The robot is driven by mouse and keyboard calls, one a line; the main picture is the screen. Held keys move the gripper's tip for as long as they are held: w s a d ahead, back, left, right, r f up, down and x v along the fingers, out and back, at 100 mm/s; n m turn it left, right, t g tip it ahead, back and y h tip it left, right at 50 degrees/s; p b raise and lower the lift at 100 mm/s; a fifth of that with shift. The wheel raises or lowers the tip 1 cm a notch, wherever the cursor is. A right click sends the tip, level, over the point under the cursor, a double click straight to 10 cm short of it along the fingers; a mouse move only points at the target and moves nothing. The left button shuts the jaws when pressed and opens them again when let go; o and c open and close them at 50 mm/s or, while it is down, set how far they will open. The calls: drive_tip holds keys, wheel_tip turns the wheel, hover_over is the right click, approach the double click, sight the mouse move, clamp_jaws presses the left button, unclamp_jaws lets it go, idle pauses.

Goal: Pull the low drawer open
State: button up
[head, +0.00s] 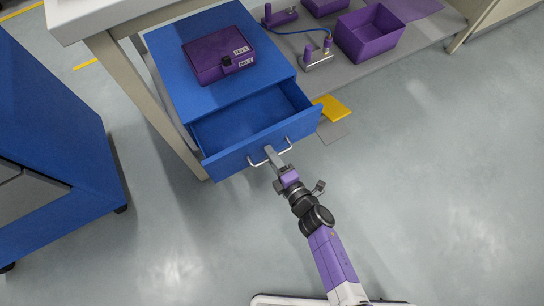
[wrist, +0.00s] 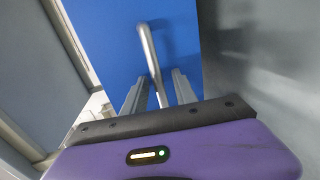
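The blue drawer (head: 240,127) stands pulled out of the blue cabinet (head: 168,52), and its inside looks empty. Its front (head: 225,163) carries a silver bar handle (head: 255,163), also seen in the wrist view (wrist: 150,50). My gripper (head: 271,153) is at the middle of this handle. In the wrist view, the two grey fingers of my gripper (wrist: 159,88) stand apart on either side of the bar, with a visible gap at its right. Whether another drawer lies below is hidden by this front.
A purple case (head: 215,55) lies on the cabinet top. Purple bins (head: 368,35) and small purple devices (head: 318,55) stand on the grey shelf to the right. A second blue cabinet (head: 50,130) stands at left. The floor at right is clear.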

clamp_jaws()
idle(1.4)
